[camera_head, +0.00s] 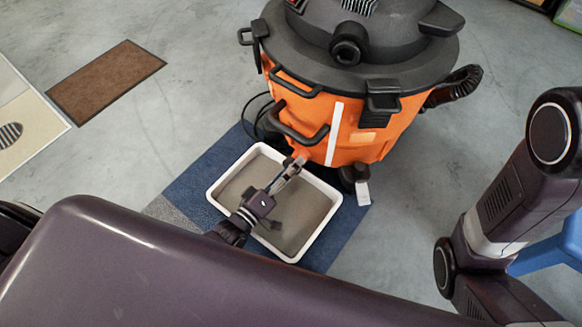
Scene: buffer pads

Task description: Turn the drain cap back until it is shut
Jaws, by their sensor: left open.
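The orange and black shop vacuum (350,110) stands at the upper middle. Low on its front is a small orange drain outlet (302,154); the cap there is too small and too covered by my gripper to tell how it is turned. My left gripper (293,166) reaches up from the lower left over the tray, its fingertips at the drain outlet. Its jaws are open, and I cannot tell whether they touch the cap. My right arm (505,195) shows at the right edge, but its gripper is out of view.
A white-rimmed tray (215,192) holding grey-brown liquid sits below the drain on a blue mat (200,178). A black hose (458,84) curls at the vacuum's right. A brown mat (105,80) lies at the left. A blue stool (550,252) stands at the right.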

